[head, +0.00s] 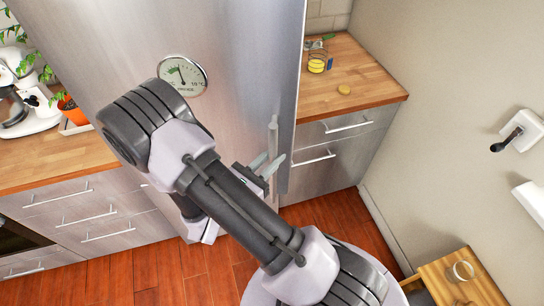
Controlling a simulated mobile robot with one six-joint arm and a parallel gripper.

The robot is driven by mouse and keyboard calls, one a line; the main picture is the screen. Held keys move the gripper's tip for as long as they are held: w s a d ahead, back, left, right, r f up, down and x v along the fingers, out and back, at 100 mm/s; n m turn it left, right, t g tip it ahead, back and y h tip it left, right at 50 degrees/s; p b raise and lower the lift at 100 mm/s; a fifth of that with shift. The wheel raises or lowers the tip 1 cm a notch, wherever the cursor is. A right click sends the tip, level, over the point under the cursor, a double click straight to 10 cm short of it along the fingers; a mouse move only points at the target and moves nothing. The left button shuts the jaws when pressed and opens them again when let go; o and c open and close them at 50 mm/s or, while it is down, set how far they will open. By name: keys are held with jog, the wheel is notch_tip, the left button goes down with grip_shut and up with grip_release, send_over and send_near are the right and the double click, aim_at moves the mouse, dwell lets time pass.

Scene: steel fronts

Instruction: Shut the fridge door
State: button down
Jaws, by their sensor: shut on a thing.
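The fridge door (235,60) is a tall steel front with a round dial thermometer (182,75) on it. Its upright handle (273,132) is near the door's right edge. My gripper (268,163) is at the lower part of the handle, with its fingers shut on it. My arm hides much of the lower door. I cannot tell from this view whether there is a gap along the door's edge.
A wooden-topped cabinet (348,78) stands right of the fridge, with a yellow item (316,66) on it. Steel drawers (90,215) are at the left. A small wooden table (445,280) is at the lower right. Red floor (345,215) is clear between.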

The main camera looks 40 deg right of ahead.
jog(key=c, duration=1.3)
grip_release()
jog(key=shift+s+d, duration=0.15)
jog(key=shift+o, duration=0.2)
jog(key=shift+a, duration=0.2)
jog(key=p+v, duration=0.1)
jog(key=v, duration=1.6)
jog(key=shift+r, duration=0.1)
